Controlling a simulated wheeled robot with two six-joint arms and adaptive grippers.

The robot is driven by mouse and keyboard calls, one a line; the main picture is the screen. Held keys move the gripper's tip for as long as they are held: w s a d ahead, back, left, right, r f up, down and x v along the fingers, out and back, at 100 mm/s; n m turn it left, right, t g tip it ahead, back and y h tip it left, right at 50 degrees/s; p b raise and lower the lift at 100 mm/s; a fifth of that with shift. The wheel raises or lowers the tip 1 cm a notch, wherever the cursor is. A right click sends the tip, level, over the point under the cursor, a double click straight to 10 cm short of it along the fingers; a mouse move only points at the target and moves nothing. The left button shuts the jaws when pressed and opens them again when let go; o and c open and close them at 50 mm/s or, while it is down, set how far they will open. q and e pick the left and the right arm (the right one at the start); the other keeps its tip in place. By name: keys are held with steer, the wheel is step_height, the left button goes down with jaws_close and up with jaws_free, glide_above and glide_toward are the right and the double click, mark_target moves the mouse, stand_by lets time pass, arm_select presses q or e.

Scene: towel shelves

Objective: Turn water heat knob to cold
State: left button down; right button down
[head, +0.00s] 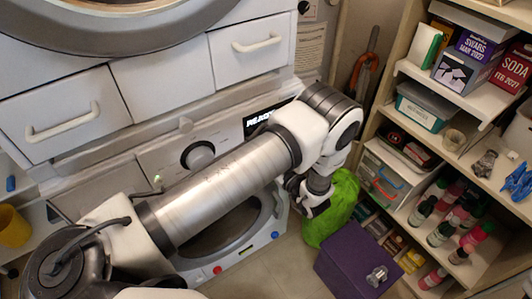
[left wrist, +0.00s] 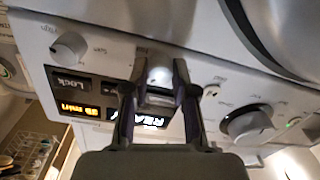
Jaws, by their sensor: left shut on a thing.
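A white machine's control panel (head: 165,160) shows a large dial (head: 198,155) and a lit display (head: 266,116); my left arm hides part of it. My left gripper (head: 298,190) is at the panel's right side, its tips hard to make out. In the left wrist view my left gripper (left wrist: 158,82) is shut on a small pale knob (left wrist: 160,76) between its fingers. The held knob's label and pointer are not readable. My right gripper is not in view.
A green bag (head: 340,205) and purple box (head: 350,258) stand on the floor just right of the gripper. Open shelves (head: 480,105) with boxes and bottles fill the right. White drawers (head: 65,115) are above the panel.

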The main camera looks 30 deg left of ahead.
mark_target(259, 121)
arm_select(q)
steer(key=shift+n+b, duration=1)
steer(key=shift+n, duration=3.1)
steer(key=c, duration=0.9)
jaws_free()
step_height(259, 121, up, 10)
steer(key=shift+d+f, duration=0.1)
steer(key=shift+f, duration=0.05)
steer(key=shift+r, duration=0.2)
